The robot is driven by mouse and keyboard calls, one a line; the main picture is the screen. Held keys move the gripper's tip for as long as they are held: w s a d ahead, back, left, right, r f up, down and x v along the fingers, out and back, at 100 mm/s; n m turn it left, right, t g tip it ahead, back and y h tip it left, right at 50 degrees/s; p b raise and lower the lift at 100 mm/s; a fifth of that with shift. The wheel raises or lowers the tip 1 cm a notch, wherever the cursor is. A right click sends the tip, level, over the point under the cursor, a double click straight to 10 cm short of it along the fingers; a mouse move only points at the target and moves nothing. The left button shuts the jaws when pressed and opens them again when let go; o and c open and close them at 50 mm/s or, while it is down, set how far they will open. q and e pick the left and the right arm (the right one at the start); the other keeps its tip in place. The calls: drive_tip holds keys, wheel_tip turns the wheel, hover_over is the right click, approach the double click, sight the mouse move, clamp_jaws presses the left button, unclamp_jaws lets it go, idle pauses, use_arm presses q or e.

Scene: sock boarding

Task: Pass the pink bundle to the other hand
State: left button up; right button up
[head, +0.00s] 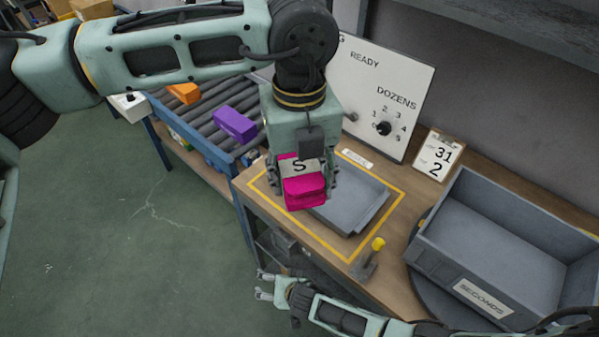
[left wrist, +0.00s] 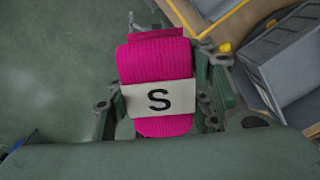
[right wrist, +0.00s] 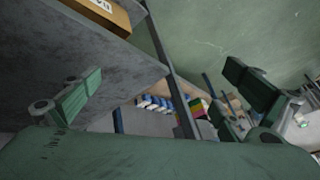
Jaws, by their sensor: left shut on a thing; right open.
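The pink bundle (head: 304,190) has a pale band marked "S". My left gripper (head: 303,178) is shut on it and holds it up near the left edge of the workbench. In the left wrist view the bundle (left wrist: 155,60) sits between the two fingers, its band facing the camera. My right gripper (head: 264,285) is open and empty, low in front of the bench and apart from the bundle. In the right wrist view its fingers (right wrist: 165,90) stand wide apart with nothing between them. The bundle is not discernible there.
A grey tray (head: 352,204) lies inside a yellow outline on the workbench (head: 335,252). A yellow-topped lever (head: 376,246) stands at the bench's front. A grey "SECONDS" bin (head: 440,268) is at right. A roller conveyor (head: 205,118) carries a purple bundle (head: 235,124) and an orange one (head: 184,93).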

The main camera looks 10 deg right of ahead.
drive_tip(key=s+d+f+n+g+h, duration=0.1)
drive_tip(key=s+d+f, duration=0.4)
drive_tip(key=s, duration=0.6)
drive_tip(key=s+d+f+n+g+h, duration=0.1)
drive_tip(key=s+d+f, duration=0.4)
drive_tip(key=s+d, duration=0.5)
drive_tip(key=s+d+f+n+g, duration=0.2)
drive_tip(key=s+d+f, duration=0.4)
drive_tip(key=s, duration=0.8)
drive_tip(key=shift+s+d+g+h, duration=0.25)
drive_tip(key=shift+d+g+h, duration=0.15)
drive_tip(key=shift+d+g, duration=0.4)
